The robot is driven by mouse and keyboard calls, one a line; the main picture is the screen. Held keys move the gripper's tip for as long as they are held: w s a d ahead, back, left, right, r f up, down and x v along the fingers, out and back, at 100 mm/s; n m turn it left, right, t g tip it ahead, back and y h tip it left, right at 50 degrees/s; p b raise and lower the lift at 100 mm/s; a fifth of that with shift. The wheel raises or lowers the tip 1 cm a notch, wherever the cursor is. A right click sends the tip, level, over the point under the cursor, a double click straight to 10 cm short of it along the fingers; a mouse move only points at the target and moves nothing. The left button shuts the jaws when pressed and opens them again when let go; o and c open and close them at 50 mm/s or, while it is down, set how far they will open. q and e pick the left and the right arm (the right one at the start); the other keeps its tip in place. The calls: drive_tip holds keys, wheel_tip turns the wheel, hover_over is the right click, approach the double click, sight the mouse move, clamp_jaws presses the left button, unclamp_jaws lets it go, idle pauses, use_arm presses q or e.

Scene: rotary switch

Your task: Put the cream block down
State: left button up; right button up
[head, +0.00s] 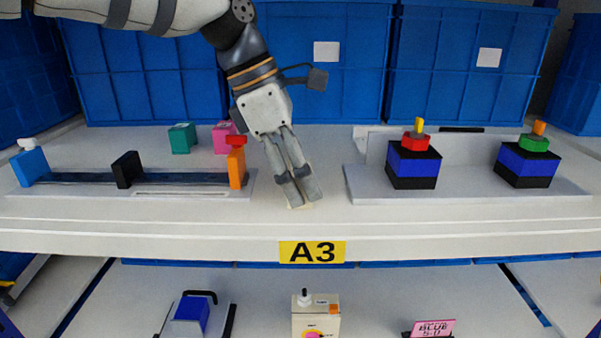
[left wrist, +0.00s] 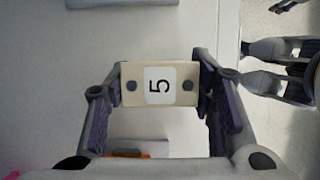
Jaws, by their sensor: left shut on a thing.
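My left gripper (head: 295,190) comes down from above over the clear middle of the shelf, between the two fixtures. It is shut on the cream block (left wrist: 160,84). In the left wrist view the block sits between the two fingertips and shows a white label with a 5 and two dark dots. In the head view the fingers hide almost all of the block. It is close to the shelf surface (head: 330,215); I cannot tell whether it touches. My right gripper (left wrist: 243,65) shows at the right of the left wrist view, its fingers apart and empty.
A slide rail with a black block (head: 126,170) and orange end (head: 237,167) stands left. Teal (head: 182,138) and pink (head: 226,137) blocks stand behind it. A grey base (head: 465,188) with two rotary switches, red-topped (head: 415,142) and green-topped (head: 534,144), stands right.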

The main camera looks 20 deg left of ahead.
use_arm(q)
drive_tip(key=shift+f, duration=0.1)
drive_tip(key=o, duration=1.1)
drive_tip(key=shift+o, duration=0.2)
drive_tip(key=v, duration=1.2)
